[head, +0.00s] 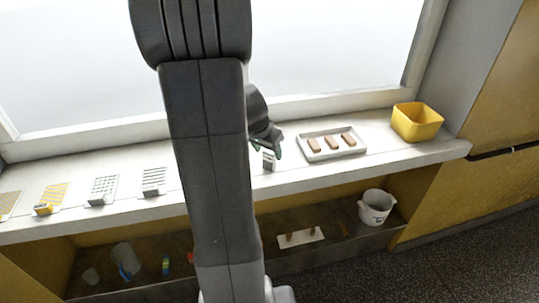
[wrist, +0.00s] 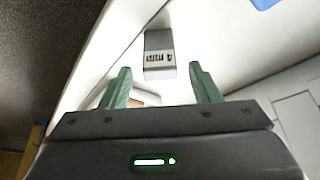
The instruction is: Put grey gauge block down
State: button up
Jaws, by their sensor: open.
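The grey gauge block (head: 268,162) stands on the white sill, just left of the tray. In the wrist view the grey gauge block (wrist: 159,62) shows a dark "4 mm" marking on its face. My gripper (head: 267,149) is open just above and behind the block in the head view. In the wrist view the green fingers of my gripper (wrist: 160,69) are spread wide. The block lies just beyond the fingertips, between their lines, with a clear gap on both sides. Nothing is held.
A tray (head: 310,158) with brown bars and a yellow bin (head: 417,123) stand to the right. Patterned mesh cards with a yellow block (head: 43,208) and grey blocks (head: 97,199) (head: 151,191) lie left. A white bucket (head: 376,207) stands on the lower shelf.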

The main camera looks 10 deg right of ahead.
aim_at(268, 153)
jog(key=v, duration=0.7)
jog(key=shift+r, duration=0.35)
jog(key=x, duration=1.2)
jog(key=shift+f+b, duration=0.4)
jog(key=shift+s+a+r, duration=0.1)
jog(key=shift+r, duration=0.25)
jog(key=shift+f, duration=0.15)
